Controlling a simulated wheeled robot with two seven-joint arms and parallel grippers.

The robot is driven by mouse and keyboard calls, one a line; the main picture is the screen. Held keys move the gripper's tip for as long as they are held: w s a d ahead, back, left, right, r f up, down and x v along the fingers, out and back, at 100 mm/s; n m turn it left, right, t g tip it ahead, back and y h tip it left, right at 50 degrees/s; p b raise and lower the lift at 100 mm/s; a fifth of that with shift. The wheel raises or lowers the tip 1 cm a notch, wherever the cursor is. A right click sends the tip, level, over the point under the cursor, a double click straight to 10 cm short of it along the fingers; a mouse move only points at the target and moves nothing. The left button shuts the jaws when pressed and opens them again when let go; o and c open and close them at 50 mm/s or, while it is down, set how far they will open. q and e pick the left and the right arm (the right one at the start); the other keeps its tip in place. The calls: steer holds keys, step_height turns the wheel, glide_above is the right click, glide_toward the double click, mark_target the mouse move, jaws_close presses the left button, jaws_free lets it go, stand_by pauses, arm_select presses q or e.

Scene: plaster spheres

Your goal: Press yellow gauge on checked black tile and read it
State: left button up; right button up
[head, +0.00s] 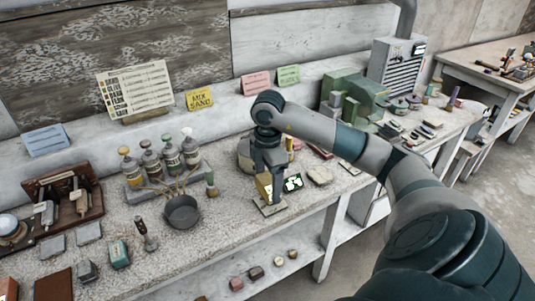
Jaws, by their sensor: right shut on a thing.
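My right gripper (269,198) points down at the front middle of the bench, shut on the yellow gauge (263,185). The gripper's dark fingers hide part of the gauge. Directly below is a small flat pale tile (271,208) near the bench's front edge. I cannot tell whether the gauge touches it. A black piece with pale green marks (293,183) is just right of the fingers. I cannot tell whether it is a tile or part of the gauge, and no reading is legible. My left gripper is out of view.
A dark pan (182,212) and a rack of bottles (160,170) stand to the left on the bench (215,235). A pale slab (320,175) lies to the right, with a green machine (352,97) behind. Small blocks (255,272) lie on the lower shelf.

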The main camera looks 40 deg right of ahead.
steer(key=shift+o, duration=1.2)
steer(key=shift+a, duration=0.1)
steer(key=n, duration=0.1)
steer(key=a+f+n, duration=0.1)
steer(key=n, duration=0.1)
steer(key=shift+a, duration=0.15)
steer(key=s+a+f+m, duration=0.3)
steer(key=a+m, duration=0.2)
steer(key=a, duration=0.2)
steer(key=s+a+f+m+b, duration=0.1)
steer(key=s+a+f+m, duration=0.2)
steer(key=a+m, duration=0.3)
steer(key=s+a+f+m+b, duration=0.1)
steer(key=s+a+f+m, duration=0.2)
steer(key=a, duration=0.6)
step_height(320, 180, down, 2)
steer(key=m, duration=0.3)
steer(key=shift+a+f, duration=0.25)
